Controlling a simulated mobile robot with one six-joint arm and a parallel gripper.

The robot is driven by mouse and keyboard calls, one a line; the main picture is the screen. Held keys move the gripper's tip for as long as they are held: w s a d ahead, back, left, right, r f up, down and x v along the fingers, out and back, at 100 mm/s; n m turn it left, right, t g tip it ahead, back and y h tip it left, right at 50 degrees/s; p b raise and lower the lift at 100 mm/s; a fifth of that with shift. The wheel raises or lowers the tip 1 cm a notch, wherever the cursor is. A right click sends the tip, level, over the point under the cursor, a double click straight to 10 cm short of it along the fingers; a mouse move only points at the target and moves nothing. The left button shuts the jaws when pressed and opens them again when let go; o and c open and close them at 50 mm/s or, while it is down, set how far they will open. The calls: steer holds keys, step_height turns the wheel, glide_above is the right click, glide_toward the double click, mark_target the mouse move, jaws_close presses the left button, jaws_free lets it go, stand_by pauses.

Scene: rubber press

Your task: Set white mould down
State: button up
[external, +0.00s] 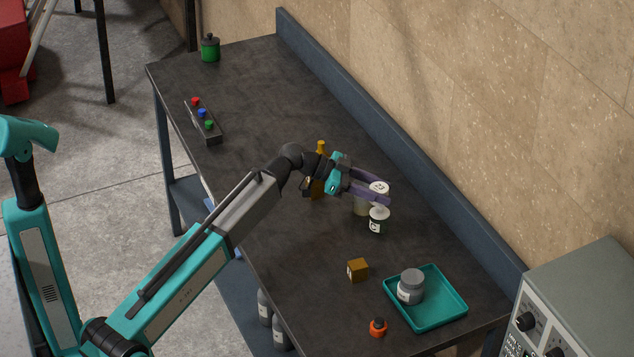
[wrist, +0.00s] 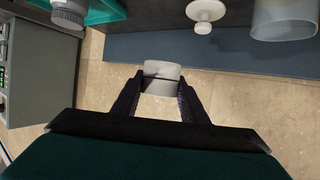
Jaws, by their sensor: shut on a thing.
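My gripper (external: 382,190) is shut on the white mould (external: 379,186), a small pale piece with a dark mark. The mould is held in the air above the dark table. In the wrist view the mould (wrist: 162,72) sits between the two dark fingers (wrist: 161,88), with a dark line across it. Its underside cannot be seen in the external view.

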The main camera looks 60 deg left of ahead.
steer(key=s+a+n+t+y+b, duration=0.15)
steer(key=s+a+n+y, duration=0.95)
steer(key=s+a, duration=2.4)
steer(key=shift+m+g+y, duration=0.25)
steer(key=shift+m+y, duration=0.15)
steer(key=shift+y, duration=0.1)
steer(key=shift+w+a+f+b, duration=0.1)
steer(key=shift+w+a+f, duration=0.2)
steer(key=shift+f, duration=1.3)
steer(key=shift+w+a+f+b, duration=0.15)
steer(key=shift+w+a+f, duration=0.1)
steer(key=shift+f, duration=1.4)
steer(key=shift+w+a+f+b, duration=0.1)
steer(key=shift+w+a+f, duration=0.15)
steer(key=shift+f, duration=1.35)
steer(key=shift+a, duration=0.15)
steer(key=shift+w+a+f+p, duration=0.25)
steer(key=shift+w+a+p, duration=0.25)
steer(key=shift+w+a, duration=1.35)
steer(key=shift+w+a+f+p, duration=0.2)
steer(key=shift+w+a+p, duration=0.35)
steer(key=shift+w+a, duration=1.35)
steer(key=shift+w+a+f+p, duration=0.25)
steer(key=shift+w+a+p, duration=0.25)
steer(key=shift+w+a, duration=1.35)
steer(key=shift+s+a, duration=0.3)
steer(key=shift+f, duration=0.15)
